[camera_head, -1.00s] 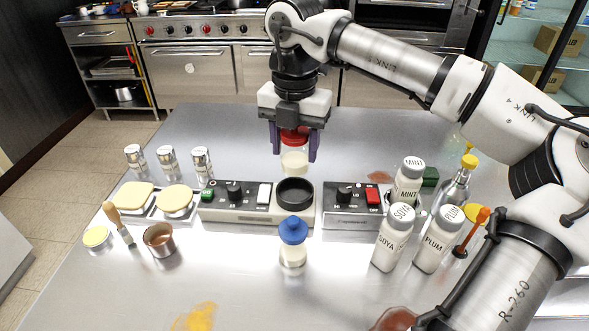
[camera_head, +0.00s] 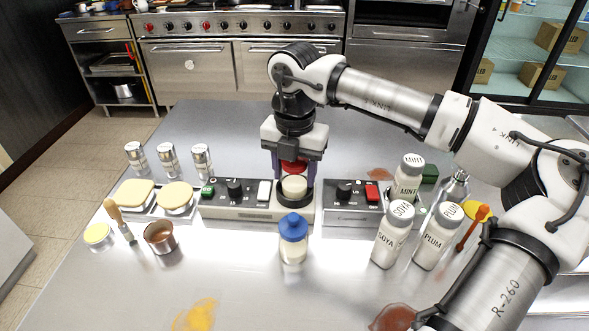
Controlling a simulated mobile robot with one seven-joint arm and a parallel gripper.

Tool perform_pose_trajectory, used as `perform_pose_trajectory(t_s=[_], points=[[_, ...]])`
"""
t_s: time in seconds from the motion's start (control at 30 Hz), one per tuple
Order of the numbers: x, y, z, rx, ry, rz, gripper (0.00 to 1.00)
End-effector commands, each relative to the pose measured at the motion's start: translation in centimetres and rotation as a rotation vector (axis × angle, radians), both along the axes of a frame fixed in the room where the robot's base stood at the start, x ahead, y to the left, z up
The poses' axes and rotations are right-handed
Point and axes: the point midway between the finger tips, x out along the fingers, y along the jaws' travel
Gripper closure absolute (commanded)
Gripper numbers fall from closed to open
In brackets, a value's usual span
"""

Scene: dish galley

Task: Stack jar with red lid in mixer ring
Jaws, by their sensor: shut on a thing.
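The jar with the red lid (camera_head: 294,186) is upright in my gripper (camera_head: 294,180), whose purple fingers are shut on it from both sides near the lid. The lid shows red between the fingers, and the pale jar body is below. The mixer ring (camera_head: 294,202) is a black ring on the right end of a grey mixer base (camera_head: 235,207). The jar's lower part is at the ring, overlapping its opening in the picture. I cannot tell whether the jar's bottom touches the seat inside the ring.
A blue-lidded bottle (camera_head: 293,238) stands just in front of the ring. A second control unit (camera_head: 350,207) is to the right, with white bottles labelled SOYA (camera_head: 393,235), PLUM (camera_head: 436,237) and MINT (camera_head: 409,180). A copper cup (camera_head: 161,238) stands front left.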

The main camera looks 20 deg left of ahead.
Motion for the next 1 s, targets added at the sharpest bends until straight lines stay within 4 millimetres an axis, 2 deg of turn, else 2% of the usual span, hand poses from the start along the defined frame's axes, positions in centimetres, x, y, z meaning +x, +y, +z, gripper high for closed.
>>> perform_pose_trajectory(t_s=[0.07,0.1,0.23,0.53,0.7,0.77,1.0], points=[[0.0,0.0,-0.3,0.000,-0.001,-0.001,0.80],[0.0,0.0,-0.2,0.000,0.000,0.000,0.45],[0.0,0.0,-0.2,0.000,0.000,0.000,0.28],[0.0,0.0,-0.1,0.000,0.000,0.000,0.27],[0.1,0.0,1.0,0.000,-0.002,-0.001,0.27],[0.1,0.0,1.9,-0.001,-0.005,-0.002,0.27],[0.1,0.0,7.5,-0.001,-0.005,-0.002,0.27]])
